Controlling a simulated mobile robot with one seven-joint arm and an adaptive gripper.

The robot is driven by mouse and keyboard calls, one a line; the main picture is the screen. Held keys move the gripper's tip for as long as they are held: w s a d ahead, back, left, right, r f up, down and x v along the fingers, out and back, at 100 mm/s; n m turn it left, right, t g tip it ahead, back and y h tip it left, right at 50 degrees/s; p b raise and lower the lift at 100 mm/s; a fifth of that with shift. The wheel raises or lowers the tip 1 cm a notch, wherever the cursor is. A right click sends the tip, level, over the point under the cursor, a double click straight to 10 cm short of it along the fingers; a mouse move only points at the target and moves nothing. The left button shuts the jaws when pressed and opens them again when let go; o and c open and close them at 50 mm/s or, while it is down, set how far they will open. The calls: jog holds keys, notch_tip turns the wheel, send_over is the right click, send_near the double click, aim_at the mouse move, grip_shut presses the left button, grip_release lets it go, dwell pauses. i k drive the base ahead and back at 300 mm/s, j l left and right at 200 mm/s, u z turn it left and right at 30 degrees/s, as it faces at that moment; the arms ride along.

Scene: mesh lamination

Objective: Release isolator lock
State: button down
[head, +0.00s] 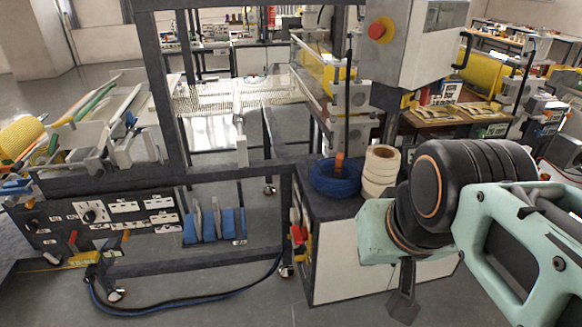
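A small red part on a yellow backing (298,236) sits on the left side of the low white cabinet, by the frame's leg. It may be the isolator with its lock, but it is too small to tell. A dark panel (135,212) at the lower left has a round rotary knob (93,212) and several white labels; I see no clear lock on it. My gripper (403,308) hangs from my arm at the lower right, pointing down in front of the white cabinet, to the right of the red part. It appears empty; its finger gap cannot be made out.
The low cabinet (345,275) carries a blue coil (335,178) and a stack of cream rolls (380,170). A control box with a red button (380,30) hangs above. A dark cable (180,307) loops across the floor at the front left. Open floor lies at the bottom centre.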

aim_at(304, 257)
jog(key=j+z, duration=0.2)
jog(key=j, duration=0.45)
jog(key=i, duration=0.55)
jog(key=k, duration=1.2)
jog(key=i+j+z, duration=0.15)
jog(key=i, duration=0.25)
jog(key=i+j+z, duration=0.15)
jog(key=i, duration=0.25)
jog(key=i+j+z, duration=0.15)
jog(key=i+j, duration=0.2)
jog(key=l+u, duration=0.2)
jog(key=j, duration=0.1)
